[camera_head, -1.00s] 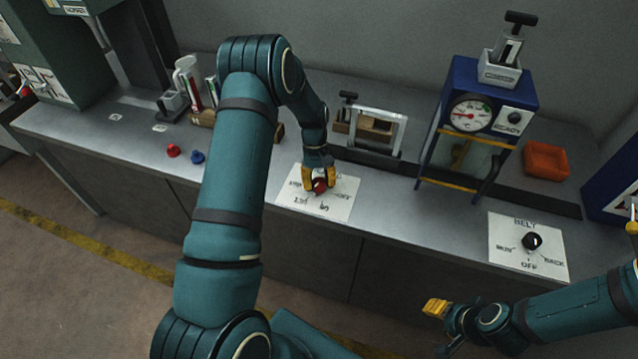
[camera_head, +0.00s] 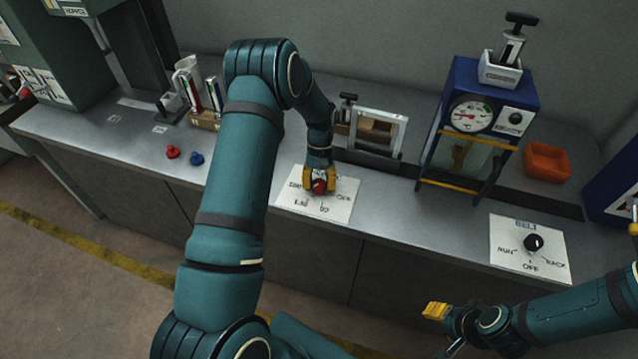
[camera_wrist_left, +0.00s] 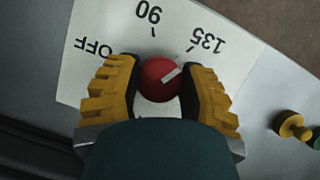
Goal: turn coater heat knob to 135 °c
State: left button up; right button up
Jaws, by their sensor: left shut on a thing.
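The red heat knob (camera_head: 319,187) sits on a white dial plate (camera_head: 337,206) on the bench. My left gripper (camera_head: 320,180) reaches down over it, shut on the knob with one yellow finger on each side. In the left wrist view the knob (camera_wrist_left: 158,79) shows between the fingers, its white pointer mark aimed right and slightly up, roughly toward the 135 tick. I cannot tell whether it lines up exactly. OFF and 90 show left and above; the plate's near part is hidden by the gripper. My right gripper (camera_head: 436,311) is at lower right, away from the dial; its opening is unclear.
A belt plate with a black knob (camera_head: 533,242) lies at right. A blue gauge unit (camera_head: 484,100) stands behind on yellow-banded legs, beside an orange bin (camera_head: 548,161). A metal frame (camera_head: 379,131) stands behind the dial. Red (camera_head: 173,152) and blue (camera_head: 197,158) pieces lie left.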

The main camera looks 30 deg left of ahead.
pick_arm(q)
jog(key=o, duration=1.2)
jog(key=v, duration=1.2)
jog(key=shift+f, duration=0.1)
